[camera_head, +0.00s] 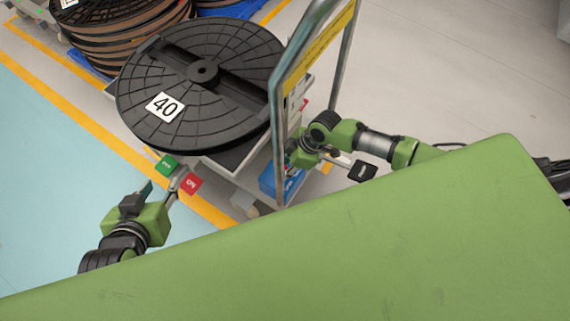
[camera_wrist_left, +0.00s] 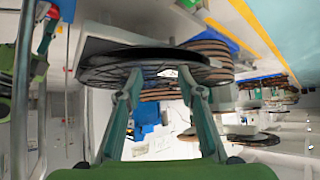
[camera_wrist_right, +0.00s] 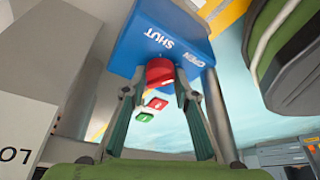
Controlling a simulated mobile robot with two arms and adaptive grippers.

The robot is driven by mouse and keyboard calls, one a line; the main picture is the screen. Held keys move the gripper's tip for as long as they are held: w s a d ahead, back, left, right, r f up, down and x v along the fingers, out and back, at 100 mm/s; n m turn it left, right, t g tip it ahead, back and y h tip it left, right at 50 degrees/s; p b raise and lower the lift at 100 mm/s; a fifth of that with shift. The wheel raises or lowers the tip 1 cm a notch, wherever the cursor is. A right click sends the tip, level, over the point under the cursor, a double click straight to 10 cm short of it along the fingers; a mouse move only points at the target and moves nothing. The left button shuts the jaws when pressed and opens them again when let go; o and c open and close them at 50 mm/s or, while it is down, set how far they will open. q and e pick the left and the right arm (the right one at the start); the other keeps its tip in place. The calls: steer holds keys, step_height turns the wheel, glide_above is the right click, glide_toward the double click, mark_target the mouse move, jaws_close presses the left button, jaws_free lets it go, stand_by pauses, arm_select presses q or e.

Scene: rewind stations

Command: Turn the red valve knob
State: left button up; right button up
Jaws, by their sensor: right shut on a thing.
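The red valve knob (camera_wrist_right: 158,72) sits on a blue box (camera_wrist_right: 145,35) lettered SHUT and OPEN, in the right wrist view. My right gripper (camera_wrist_right: 157,85) is shut on the knob, one finger on each side. In the head view the blue box (camera_head: 268,181) shows low behind the cart post, near my right gripper (camera_head: 298,157); the knob is hidden there. My left gripper (camera_head: 155,190) is beside the green and red labelled plates. In the left wrist view its fingers (camera_wrist_left: 158,78) stand apart with nothing between them.
A large black reel (camera_head: 225,60) marked 40 lies on a cart with a tall metal handle (camera_head: 279,130). A green plate (camera_head: 167,165) and a red plate (camera_head: 190,183) stand near the cart's corner. A black plate (camera_head: 363,171) is by my right arm. More reels (camera_head: 110,35) are behind.

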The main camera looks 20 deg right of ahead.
steer(key=shift+m+t+p, duration=0.3)
steer(key=shift+m+p, duration=0.3)
steer(key=shift+p, duration=0.25)
arm_select(q)
steer(key=s+a+f+g, duration=0.1)
steer(key=s+f+g, duration=0.1)
steer(key=s, duration=0.3)
steer(key=s+a+f+g+y, duration=0.1)
steer(key=s+a+f+g, duration=0.1)
steer(key=s, duration=0.3)
steer(key=shift+s+a+f+g, duration=0.25)
steer(key=shift+s+f+g, duration=0.15)
steer(key=shift+f+g, duration=0.25)
steer(key=shift+r, duration=0.1)
arm_select(e)
steer(key=o, duration=1.1)
steer(key=v, duration=1.2)
steer(key=shift+s, duration=0.1)
